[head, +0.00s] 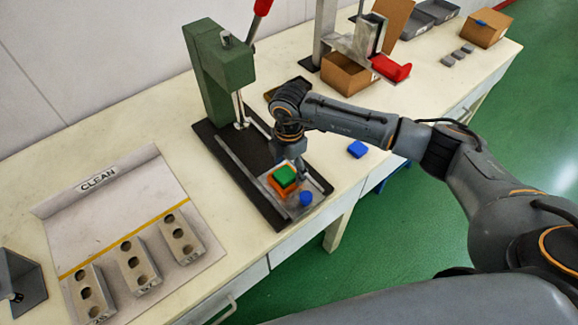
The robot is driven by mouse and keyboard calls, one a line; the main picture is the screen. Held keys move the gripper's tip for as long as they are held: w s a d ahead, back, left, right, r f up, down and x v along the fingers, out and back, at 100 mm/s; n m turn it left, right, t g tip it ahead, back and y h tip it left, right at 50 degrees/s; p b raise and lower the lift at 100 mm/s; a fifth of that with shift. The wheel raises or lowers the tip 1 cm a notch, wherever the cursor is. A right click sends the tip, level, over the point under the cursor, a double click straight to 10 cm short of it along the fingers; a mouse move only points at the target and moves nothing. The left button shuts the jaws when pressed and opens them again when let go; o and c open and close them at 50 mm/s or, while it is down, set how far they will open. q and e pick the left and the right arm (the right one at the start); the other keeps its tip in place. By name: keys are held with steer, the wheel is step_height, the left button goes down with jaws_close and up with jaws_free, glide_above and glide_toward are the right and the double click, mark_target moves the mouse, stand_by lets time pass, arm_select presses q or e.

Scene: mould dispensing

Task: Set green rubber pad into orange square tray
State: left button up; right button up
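The green rubber pad (285,175) sits at the orange square tray (281,190), with orange showing around its lower edges. I cannot tell whether the pad lies flat inside the rim. The tray is on a light plate at the front of the green press's dark base. My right gripper (300,176) is just beside the pad on its right, pointing down. Its fingertips are small and partly hidden, so I cannot tell whether they touch the pad. A blue piece (306,198) is close to the tray's right side.
The green press (215,75) with a red handle stands behind. Grey moulds with holes (137,266) lie on the CLEAN sheet (110,205) at left. A blue block (357,149) lies right of the base. Cardboard boxes (347,76) stand farther back.

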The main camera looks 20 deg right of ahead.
steer(key=shift+r, duration=0.25)
step_height(320, 180, up, 12)
steer(key=shift+f, duration=0.25)
stand_by(0.4)
